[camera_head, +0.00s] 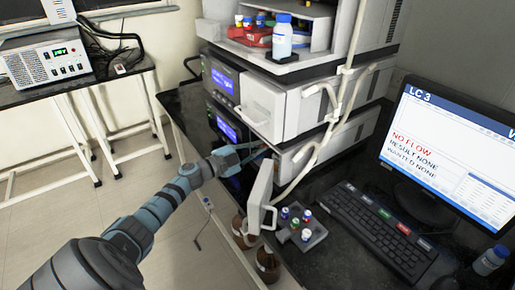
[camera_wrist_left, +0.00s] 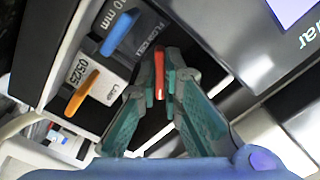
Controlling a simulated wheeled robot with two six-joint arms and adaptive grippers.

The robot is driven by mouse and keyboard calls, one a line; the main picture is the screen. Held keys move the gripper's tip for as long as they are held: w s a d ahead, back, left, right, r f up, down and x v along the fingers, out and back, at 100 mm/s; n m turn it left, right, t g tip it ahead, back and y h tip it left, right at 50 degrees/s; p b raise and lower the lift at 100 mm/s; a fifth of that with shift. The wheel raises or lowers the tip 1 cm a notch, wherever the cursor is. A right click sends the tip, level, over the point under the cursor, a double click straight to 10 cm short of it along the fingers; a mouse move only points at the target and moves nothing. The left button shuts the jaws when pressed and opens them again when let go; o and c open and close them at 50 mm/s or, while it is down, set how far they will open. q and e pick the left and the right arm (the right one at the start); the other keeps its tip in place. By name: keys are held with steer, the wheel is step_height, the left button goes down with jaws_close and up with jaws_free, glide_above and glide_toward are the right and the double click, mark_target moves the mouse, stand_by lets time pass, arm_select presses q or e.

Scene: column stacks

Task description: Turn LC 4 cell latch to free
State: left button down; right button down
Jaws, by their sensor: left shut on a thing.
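My left gripper (camera_head: 250,152) reaches into the front of the lower instrument module (camera_head: 297,160) on the stack. In the left wrist view its teal fingers (camera_wrist_left: 160,82) are closed around a narrow red lever (camera_wrist_left: 159,75). The lever stands beside a block labelled "FLOW CELL" and "10 mm" with a blue handle (camera_wrist_left: 122,33). Another block, labelled "05/25", has an orange handle (camera_wrist_left: 82,92). The lever's base is partly hidden by the fingers. My right gripper is in neither view.
A white door panel (camera_head: 261,196) with a handle hangs open below the gripper. A small grey rack (camera_head: 303,236) with capped vials, a keyboard (camera_head: 375,225) and a monitor (camera_head: 450,150) reading "LC 3" are to the right. Pale tubing (camera_head: 312,150) runs down the stack's front.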

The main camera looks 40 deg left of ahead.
arm_select(q)
steer(key=m, duration=0.2)
steer(key=m+b, duration=0.1)
steer(key=m, duration=0.1)
steer(key=shift+f+m, duration=0.2)
steer(key=shift+m, duration=0.1)
steer(key=shift+m+b, duration=0.6)
steer(key=shift+m, duration=1)
steer(key=c, duration=2)
jaws_free()
steer(key=shift+r, duration=0.1)
steer(key=shift+s, duration=0.1)
